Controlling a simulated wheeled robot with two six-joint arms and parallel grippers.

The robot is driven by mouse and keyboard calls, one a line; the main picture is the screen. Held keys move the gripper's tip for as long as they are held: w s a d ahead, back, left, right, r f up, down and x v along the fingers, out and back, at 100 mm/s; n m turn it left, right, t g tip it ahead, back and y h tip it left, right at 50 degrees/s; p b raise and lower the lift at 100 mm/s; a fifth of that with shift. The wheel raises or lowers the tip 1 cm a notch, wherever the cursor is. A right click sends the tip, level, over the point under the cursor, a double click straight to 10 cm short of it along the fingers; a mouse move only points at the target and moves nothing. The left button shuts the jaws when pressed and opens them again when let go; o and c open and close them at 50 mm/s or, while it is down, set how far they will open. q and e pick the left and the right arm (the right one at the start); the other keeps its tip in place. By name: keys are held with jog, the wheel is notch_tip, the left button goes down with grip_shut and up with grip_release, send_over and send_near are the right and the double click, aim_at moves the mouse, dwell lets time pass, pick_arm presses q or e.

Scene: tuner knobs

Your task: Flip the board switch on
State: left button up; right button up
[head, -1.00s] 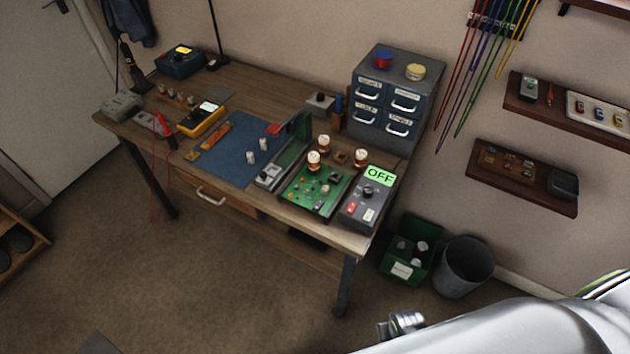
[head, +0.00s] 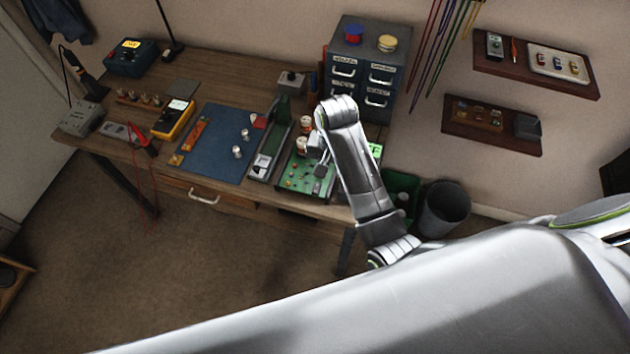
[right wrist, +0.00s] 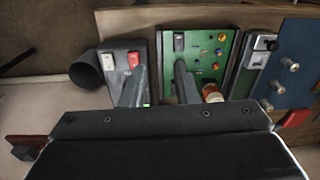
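The green circuit board (head: 300,178) lies near the front edge of the workbench, partly hidden by my right arm in the head view. In the right wrist view the board (right wrist: 208,72) carries a dark switch (right wrist: 179,42) at its top left corner. My right gripper (head: 321,168) is low over the board's right part. In the right wrist view its fingers (right wrist: 161,68) are apart with nothing between them; one fingertip is just below the dark switch, contact unclear. The grey control box (right wrist: 112,78) with a red and a white switch is beside the board. My left gripper is out of view.
Jars (head: 302,146) stand behind the board. A grey slotted fixture (head: 268,160) and a blue mat (head: 215,145) lie to its left. The drawer cabinet (head: 355,50) stands behind. A grey bin (head: 446,208) is on the floor at right.

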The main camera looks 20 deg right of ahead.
notch_tip(320, 180, up, 4)
send_over(316, 191)
jog(key=shift+m, duration=0.3)
notch_tip(316, 191, down, 15)
jog(key=shift+f, duration=0.1)
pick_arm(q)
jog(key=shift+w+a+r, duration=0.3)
pick_arm(e)
jog(key=shift+f, duration=0.8)
jog(key=shift+c, duration=0.2)
